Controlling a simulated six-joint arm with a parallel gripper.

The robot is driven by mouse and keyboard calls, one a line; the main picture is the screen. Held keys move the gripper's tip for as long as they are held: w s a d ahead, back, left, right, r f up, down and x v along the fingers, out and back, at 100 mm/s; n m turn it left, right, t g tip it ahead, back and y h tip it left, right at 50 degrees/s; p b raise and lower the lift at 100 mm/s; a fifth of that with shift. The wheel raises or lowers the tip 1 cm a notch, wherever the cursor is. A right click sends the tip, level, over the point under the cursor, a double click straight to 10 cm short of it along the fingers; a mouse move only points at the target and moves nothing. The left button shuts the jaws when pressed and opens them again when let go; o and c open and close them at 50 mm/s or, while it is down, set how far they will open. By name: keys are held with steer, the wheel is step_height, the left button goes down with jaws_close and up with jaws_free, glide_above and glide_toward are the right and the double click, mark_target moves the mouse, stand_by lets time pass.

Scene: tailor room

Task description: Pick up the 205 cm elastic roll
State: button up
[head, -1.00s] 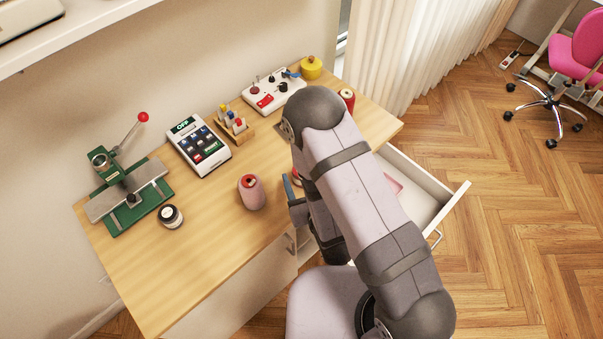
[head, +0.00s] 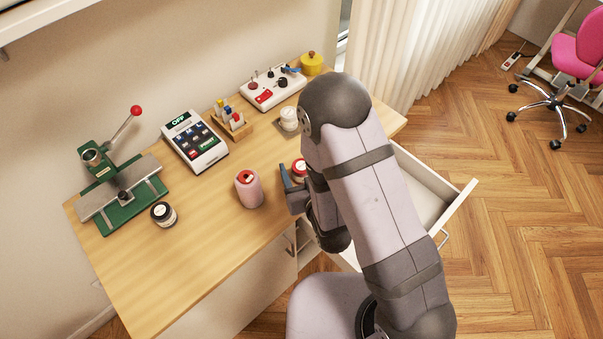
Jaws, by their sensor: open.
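My gripper (head: 294,180) is open over the right part of the desk, near its front edge, and is partly hidden by my arm. A small round item with a red top (head: 299,168) is right beside the blue-grey finger; I cannot tell whether they touch. A white roll-like item (head: 289,118) sits on a dark square pad behind the gripper. A pink spool with a red top (head: 248,189) stands upright left of the gripper. No length label is readable, so I cannot tell which item is the 205 cm elastic roll.
A pen holder (head: 231,122), a control box (head: 273,90) and a yellow pot (head: 312,63) line the back. An open drawer (head: 456,212) juts out right. The desk's front left is clear.

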mark_target(298, 161)
steer(key=shift+w+f, duration=0.25)
steer(key=shift+w, duration=0.2)
steer(key=shift+p+x, duration=0.55)
steer(key=shift+x, duration=1)
steer(key=c, duration=1.1)
